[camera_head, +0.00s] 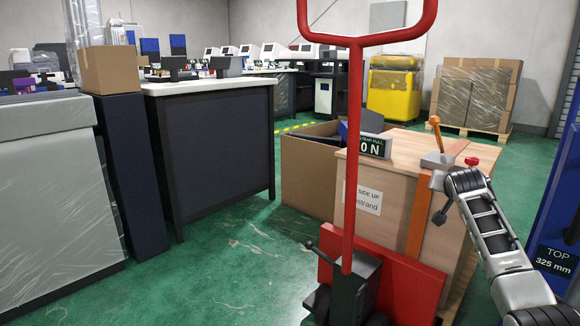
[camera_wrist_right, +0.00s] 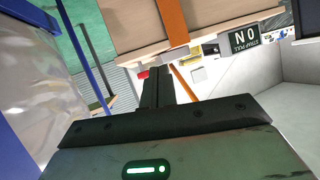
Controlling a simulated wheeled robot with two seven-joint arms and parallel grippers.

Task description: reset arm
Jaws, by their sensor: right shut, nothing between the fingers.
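My right arm (camera_head: 492,240) comes in from the lower right in the head view, bent beside the strapped wooden crate (camera_head: 398,185). My left arm and left gripper are not in view.
A red hand-truck handle (camera_head: 354,130) stands in front of the crate. An orange lever (camera_head: 436,133) and a red knob (camera_head: 472,161) are on its top, near my arm. A blue panel (camera_head: 560,200) stands at right. Green floor (camera_head: 235,265) is clear at centre left.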

